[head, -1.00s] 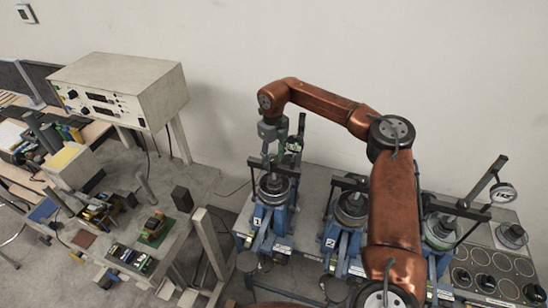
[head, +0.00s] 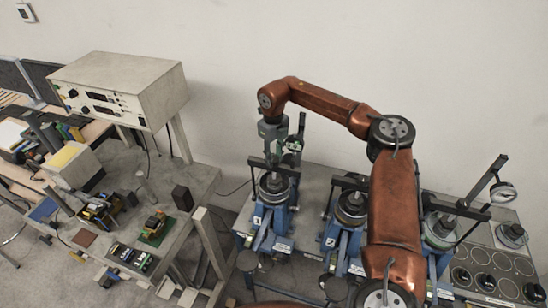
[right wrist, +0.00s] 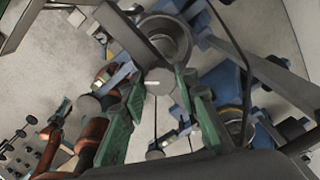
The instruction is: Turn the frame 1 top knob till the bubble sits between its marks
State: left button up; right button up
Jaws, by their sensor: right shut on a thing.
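Frame 1 (head: 262,236) is a blue lever stand with a "1" label, at the left end of the bench in the head view. My right gripper (head: 273,152) points down above its top. In the right wrist view, the green fingers of my right gripper (right wrist: 160,88) are shut on a grey round knob (right wrist: 158,82) with a white line on its face. The knob is hidden by the gripper in the head view. I cannot make out the bubble or its marks in either view. My left gripper is not in view.
Frame 2 (head: 342,240) stands to the right, partly behind my right arm. A third frame (head: 440,236) with a dial gauge (head: 503,192) stands further right. A side table holds a grey instrument box (head: 120,88) at left. Bare wall is behind.

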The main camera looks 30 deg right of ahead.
jog(key=n+p, duration=0.1)
jog(key=n, duration=0.2)
jog(key=shift+n, duration=2.3)
jog(key=o, duration=1.2)
jog(key=shift+c, duration=0.2)
notch_tip(320, 180, up, 12)
jog(key=shift+a, duration=0.15)
